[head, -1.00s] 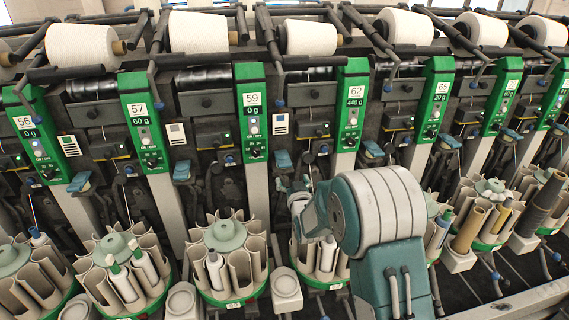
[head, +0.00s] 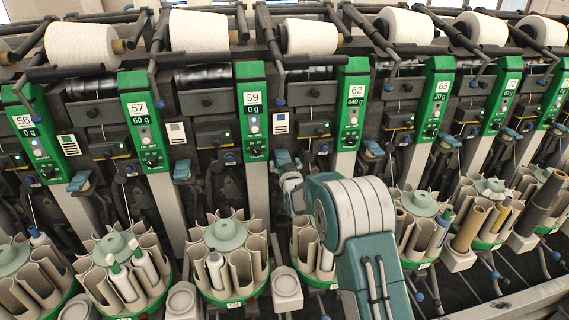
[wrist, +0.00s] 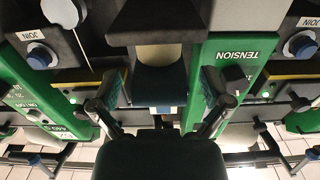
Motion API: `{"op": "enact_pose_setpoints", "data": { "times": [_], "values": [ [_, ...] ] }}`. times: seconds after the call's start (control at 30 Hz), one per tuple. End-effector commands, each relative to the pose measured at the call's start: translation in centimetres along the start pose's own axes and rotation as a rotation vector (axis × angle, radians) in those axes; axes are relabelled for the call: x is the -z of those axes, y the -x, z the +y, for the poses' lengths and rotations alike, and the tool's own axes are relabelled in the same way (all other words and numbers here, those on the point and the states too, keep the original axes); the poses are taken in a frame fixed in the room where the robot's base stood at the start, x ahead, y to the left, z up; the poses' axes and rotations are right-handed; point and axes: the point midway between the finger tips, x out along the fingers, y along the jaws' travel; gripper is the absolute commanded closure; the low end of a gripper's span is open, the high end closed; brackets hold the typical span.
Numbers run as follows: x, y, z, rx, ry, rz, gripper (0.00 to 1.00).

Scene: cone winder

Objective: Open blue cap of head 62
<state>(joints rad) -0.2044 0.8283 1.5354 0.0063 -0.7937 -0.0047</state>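The panel of head 62 (head: 352,100) is green, reads 440 g and stands upright right of my gripper in the head view. A blue cap (head: 284,160) sticks out left of it, below and between panels 59 and 62. My gripper (head: 288,178) is just below and in front of this cap, partly hidden by my own arm. In the upside-down wrist view, a dark blue block (wrist: 160,85), apparently the cap, lies between the two spread fingers of my gripper (wrist: 160,92). Gaps show on both sides. Whether the fingers overlap it in depth is unclear.
Similar blue caps (head: 373,148) stick out beside other heads. Round bobbin magazines (head: 223,236) stand below, several holding bobbins. White yarn cones (head: 310,37) sit above. Green panels (wrist: 235,55) flank my gripper closely in the wrist view.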

Motion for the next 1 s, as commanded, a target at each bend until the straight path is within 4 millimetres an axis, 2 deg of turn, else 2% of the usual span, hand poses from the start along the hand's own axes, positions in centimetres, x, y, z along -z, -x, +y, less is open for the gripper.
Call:
{"op": "enact_pose_setpoints", "data": {
  "times": [0.03, 0.13, 0.17, 0.57, 1.0],
  "values": [
    [0.0, 0.0, 0.0, 0.0, 0.0, 0.0, 0.36],
    [0.0, 0.0, 0.0, 0.001, 0.0, 0.0, 0.8],
    [0.0, 0.0, 0.0, 0.001, 0.0, 0.0, 0.84],
    [0.5, -0.1, -0.1, 0.001, 0.0, -0.047, 0.84],
    [2.9, -0.4, 0.0, 0.0, 0.0, -0.334, 0.84]
  ]
}}
